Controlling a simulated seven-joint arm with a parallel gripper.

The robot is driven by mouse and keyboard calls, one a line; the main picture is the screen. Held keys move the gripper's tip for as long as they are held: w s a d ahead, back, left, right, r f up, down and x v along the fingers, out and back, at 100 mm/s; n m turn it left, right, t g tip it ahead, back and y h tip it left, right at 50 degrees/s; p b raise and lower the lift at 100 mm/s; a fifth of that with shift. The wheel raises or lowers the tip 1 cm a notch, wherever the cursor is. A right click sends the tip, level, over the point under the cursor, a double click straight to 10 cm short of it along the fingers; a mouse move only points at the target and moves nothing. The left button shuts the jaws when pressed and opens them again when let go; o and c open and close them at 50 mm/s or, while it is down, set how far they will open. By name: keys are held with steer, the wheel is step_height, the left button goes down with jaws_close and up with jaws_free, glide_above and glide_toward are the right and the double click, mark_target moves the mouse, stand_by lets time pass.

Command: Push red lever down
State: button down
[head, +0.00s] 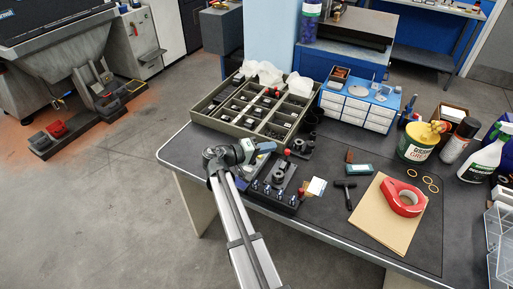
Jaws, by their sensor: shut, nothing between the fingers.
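A dark fixture (272,178) with several metal posts and round black parts stands near the front left edge of the workbench. A small red knob (287,152) stands up at its back, and another small red tip (301,191) is at its front right. I cannot tell from this view which one is the red lever's handle. My gripper (264,148) is at the fixture's back left, a little left of the back red knob, and looks apart from it. It is small in the picture, and its fingers are shut and empty. My arm hides part of the fixture's left side.
A divided parts tray (197,114) lies behind the fixture, with a white drawer unit (355,112) beside it. A black T-handle tool (347,193), a teal box (359,169) and red tape (418,201) on brown card (378,229) lie to the right.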

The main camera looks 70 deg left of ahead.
mark_target(288, 150)
steer(key=shift+w+d+f, duration=0.2)
steer(key=shift+w+d, duration=0.25)
steer(key=shift+w, duration=0.1)
steer(key=shift+w+d+f, duration=0.2)
steer(key=shift+w+d, duration=0.2)
steer(key=shift+w, duration=0.1)
steer(key=shift+w+d+r+m+g, duration=0.2)
steer(key=shift+w+d+m+g, duration=0.05)
steer(key=shift+m+g, duration=0.15)
steer(key=shift+w+d+r+m+g, duration=0.25)
steer(key=shift+w+d+m+g, duration=0.25)
steer(key=shift+d+m+g, duration=0.1)
steer(key=shift+w+d+m+g+y, duration=0.6)
steer(key=shift+w+d+m+g, duration=0.1)
steer(key=shift+m, duration=0.1)
steer(key=w+d+m+g, duration=0.1)
steer(key=w+d+m+g+y, duration=0.1)
steer(key=shift+f+g+y, duration=0.3)
steer(key=shift+f+g, duration=0.05)
steer(key=shift+g, duration=0.05)
steer(key=shift+w+d+f+m+g+y, duration=0.7)
steer(key=shift+m+g+y, duration=0.2)
steer(key=shift+m, duration=0.3)
steer(key=shift+f, duration=0.1)
